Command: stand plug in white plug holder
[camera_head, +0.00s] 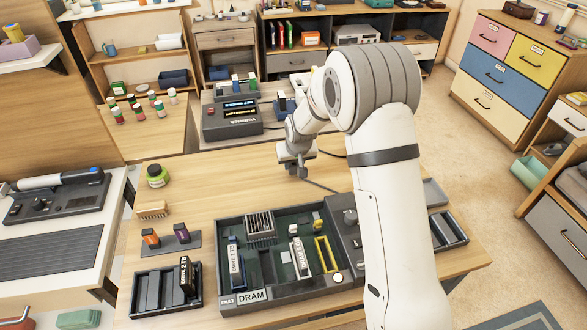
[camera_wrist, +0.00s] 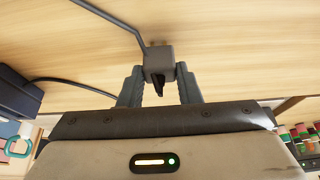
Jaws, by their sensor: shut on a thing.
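My gripper (camera_head: 297,168) hangs above the wooden table, just beyond the black circuit tray. In the wrist view its two grey fingers (camera_wrist: 159,70) are shut on a grey plug (camera_wrist: 159,57). A grey cable (camera_wrist: 108,16) runs from the plug toward the upper left, and dark prongs stick out on the side toward the palm. In the head view the plug is mostly hidden by the gripper, and a thin cable (camera_head: 322,186) shows beside it. I cannot pick out a white plug holder in either view; my arm covers part of the table.
A smaller tray (camera_head: 142,307), a brush (camera_head: 153,210) and a green jar (camera_head: 157,176) stand left. A dark display unit (camera_head: 232,117) stands behind. Bare table lies left of my gripper.

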